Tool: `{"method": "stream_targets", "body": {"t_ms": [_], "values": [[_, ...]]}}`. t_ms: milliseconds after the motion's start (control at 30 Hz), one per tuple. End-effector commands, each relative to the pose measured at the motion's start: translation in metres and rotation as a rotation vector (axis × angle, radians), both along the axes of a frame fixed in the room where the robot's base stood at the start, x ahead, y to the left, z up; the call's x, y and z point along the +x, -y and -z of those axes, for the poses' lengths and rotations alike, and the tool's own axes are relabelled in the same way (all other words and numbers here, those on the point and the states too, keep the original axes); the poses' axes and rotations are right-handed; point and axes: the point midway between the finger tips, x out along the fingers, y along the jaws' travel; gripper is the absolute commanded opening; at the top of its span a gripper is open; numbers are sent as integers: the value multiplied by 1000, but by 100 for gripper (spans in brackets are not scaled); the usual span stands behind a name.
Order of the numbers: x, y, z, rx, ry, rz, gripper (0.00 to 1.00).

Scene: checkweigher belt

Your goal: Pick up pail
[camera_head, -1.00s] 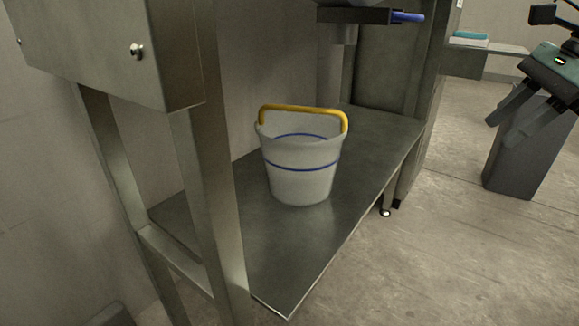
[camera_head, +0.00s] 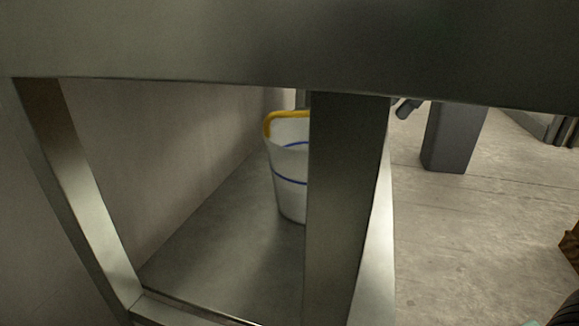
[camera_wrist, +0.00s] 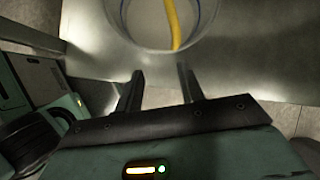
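In the head view, only a dark tip that may be a finger shows.
A steel post (camera_head: 345,190) and a wide upper steel panel (camera_head: 280,45) stand between the head camera and the pail. Another post (camera_head: 80,180) is at left, a wall behind. A grey block (camera_head: 452,135) stands on open floor (camera_head: 480,230) at right.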

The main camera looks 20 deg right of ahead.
Motion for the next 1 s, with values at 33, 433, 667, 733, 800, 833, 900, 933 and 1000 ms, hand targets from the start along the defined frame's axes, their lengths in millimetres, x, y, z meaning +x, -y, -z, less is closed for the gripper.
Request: {"method": "stream_targets", "body": {"t_ms": [33, 433, 667, 733, 800, 833, 900, 933, 1000], "values": [[2, -3, 1, -1, 1, -2, 38], [37, -68, 4, -2, 0, -5, 38], [49, -91, 2, -2, 0, -3, 38], [50, -93, 1, -1, 0, -2, 38], [51, -95, 1, -1, 0, -2, 38], [52, -97, 1, -1, 1, -2, 38], [55, -104, 2, -2, 1, -4, 38], [57, -108, 3, -2, 0, -5, 38], [60, -112, 17, -1, -2, -3, 38]]}}
